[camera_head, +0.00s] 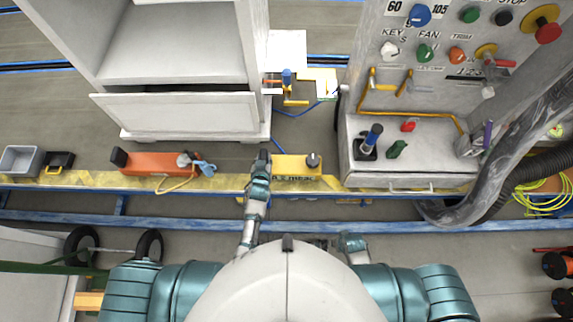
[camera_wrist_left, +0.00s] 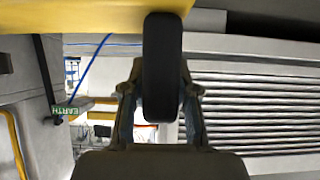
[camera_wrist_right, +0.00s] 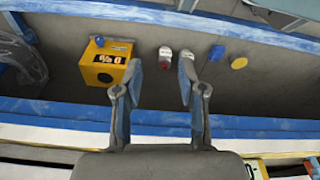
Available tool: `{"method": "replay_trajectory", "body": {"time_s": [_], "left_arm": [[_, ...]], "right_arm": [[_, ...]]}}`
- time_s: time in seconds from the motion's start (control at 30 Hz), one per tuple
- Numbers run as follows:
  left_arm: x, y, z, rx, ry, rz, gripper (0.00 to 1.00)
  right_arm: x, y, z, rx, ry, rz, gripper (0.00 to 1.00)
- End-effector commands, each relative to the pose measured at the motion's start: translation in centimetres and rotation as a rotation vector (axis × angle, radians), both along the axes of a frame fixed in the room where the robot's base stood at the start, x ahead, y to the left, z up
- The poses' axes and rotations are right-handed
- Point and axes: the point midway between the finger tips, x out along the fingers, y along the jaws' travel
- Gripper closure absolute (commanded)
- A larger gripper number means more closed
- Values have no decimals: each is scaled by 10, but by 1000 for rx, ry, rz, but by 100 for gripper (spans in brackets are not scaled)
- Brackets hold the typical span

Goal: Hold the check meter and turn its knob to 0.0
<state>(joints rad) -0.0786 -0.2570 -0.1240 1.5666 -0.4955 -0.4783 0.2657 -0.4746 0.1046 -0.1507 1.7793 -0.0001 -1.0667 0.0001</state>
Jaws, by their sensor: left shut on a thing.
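The check meter (camera_head: 290,167) is a yellow box with a dark round knob (camera_head: 313,160) on its right part. It stands on the yellow-edged ledge; its reading is too small to read. My left gripper (camera_head: 262,162) is at the meter's left end. In the left wrist view the gripper (camera_wrist_left: 162,95) is shut on a black upright bar, seemingly the meter's handle (camera_wrist_left: 163,60), below a yellow surface. My right gripper (camera_wrist_right: 160,75) is open and empty in its wrist view. A yellow box with a display (camera_wrist_right: 107,68) shows there; I cannot tell whether it is the meter.
An orange tool (camera_head: 155,162) with a cable lies left of the meter. The grey control console (camera_head: 410,175) with levers and buttons stands close on the right. A white cabinet (camera_head: 180,110) stands behind. A blue rail (camera_head: 400,226) runs along the front.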

Motion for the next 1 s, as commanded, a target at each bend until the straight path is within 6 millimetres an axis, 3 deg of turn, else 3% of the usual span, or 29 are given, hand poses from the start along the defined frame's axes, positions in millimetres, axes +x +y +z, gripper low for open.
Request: {"method": "replay_trajectory", "body": {"time_s": [0.1,0.27,0.37,0.5,0.7,0.9,1.0], "left_arm": [[-1,0,-1,-1,2,-1,99],[-1,-1,-1,-1,3,-1,99],[-1,-1,-1,-1,3,-1,99],[0,0,-1,-1,3,-1,99],[-1,0,-1,-1,2,-1,99],[-1,0,-1,-1,2,-1,99],[-1,0,-1,-1,1,-1,99]], "right_arm": [[0,0,0,0,0,0,57],[16,6,5,8,-11,39,18],[50,24,19,24,-34,144,18],[119,63,59,40,-81,408,18],[198,108,136,-14,-127,883,18],[248,123,210,-158,-98,1402,18],[265,121,232,-216,-41,1701,18]]}}
